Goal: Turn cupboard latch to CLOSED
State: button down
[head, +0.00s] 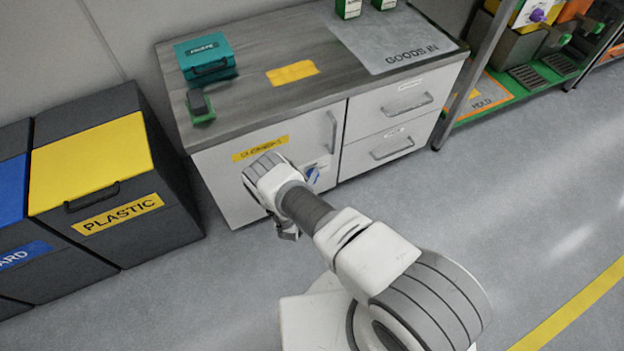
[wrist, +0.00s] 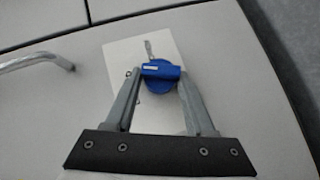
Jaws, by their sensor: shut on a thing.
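The cupboard latch is a blue knob (wrist: 160,75) on a pale plate (wrist: 120,60) in the wrist view. The knob has a small white mark and its bar lies roughly across the picture. My gripper (wrist: 160,84) is shut on the knob, one finger at each end of the bar. In the head view the latch (head: 312,174) shows as a bit of blue and white beside my arm, on the cupboard door (head: 300,133) below the counter. My arm hides part of the door, and the fingers are not clear there. Marks on the plate are too small to read.
A door handle (head: 332,132) is near the latch, and drawers (head: 395,120) are to its right. The counter (head: 260,100) above holds a teal box (head: 206,58). Dark bins (head: 165,215) stand to the left. The floor (head: 530,190) at right is clear.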

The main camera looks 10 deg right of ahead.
jog(key=shift+f+n+t+h, duration=0.2)
jog(key=shift+n+t+h, duration=0.4)
jog(key=shift+n+t, duration=0.15)
jog(key=shift+n, duration=0.25)
jog(key=shift+c, duration=1.2)
grip_release()
jog(key=shift+s+a, duration=0.1)
jog(key=shift+s, duration=0.1)
